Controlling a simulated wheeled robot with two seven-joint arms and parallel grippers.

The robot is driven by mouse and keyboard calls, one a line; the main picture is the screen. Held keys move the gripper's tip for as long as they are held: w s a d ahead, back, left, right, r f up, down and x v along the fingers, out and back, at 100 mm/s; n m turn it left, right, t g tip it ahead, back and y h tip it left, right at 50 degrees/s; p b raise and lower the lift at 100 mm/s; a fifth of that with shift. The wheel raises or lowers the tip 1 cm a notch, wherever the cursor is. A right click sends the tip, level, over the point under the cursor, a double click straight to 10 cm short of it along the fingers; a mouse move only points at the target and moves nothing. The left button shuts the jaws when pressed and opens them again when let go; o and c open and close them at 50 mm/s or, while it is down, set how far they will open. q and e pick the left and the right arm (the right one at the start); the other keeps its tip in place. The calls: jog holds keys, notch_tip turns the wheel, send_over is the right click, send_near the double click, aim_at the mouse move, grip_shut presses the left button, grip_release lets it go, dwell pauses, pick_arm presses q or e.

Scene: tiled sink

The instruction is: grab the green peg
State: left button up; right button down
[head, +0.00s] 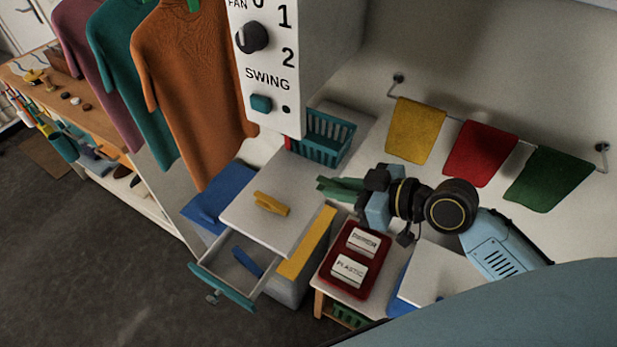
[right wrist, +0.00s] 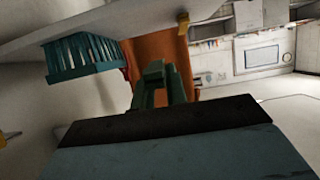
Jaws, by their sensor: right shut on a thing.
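The green peg (head: 338,189) shows at the tips of my right gripper (head: 362,192) in the head view, to the left of the dark wrist. The gripper is shut on it and holds it near the wall, to the right of the white cabinet top. In the right wrist view the green peg (right wrist: 154,86) sticks out beyond the dark gripper edge, with orange cloth behind it. The fingers hide part of the peg. My left gripper is not in view.
A yellow peg (head: 271,204) lies on the white cabinet top (head: 295,190). A blue peg (head: 247,262) lies in the open drawer (head: 222,282). A teal basket (head: 325,140) stands behind. Cloths hang on the wall rail.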

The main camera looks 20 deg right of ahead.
jog(key=s+d+b, duration=0.2)
jog(key=s+d, duration=0.3)
jog(key=s, duration=0.1)
jog(key=shift+s, duration=0.2)
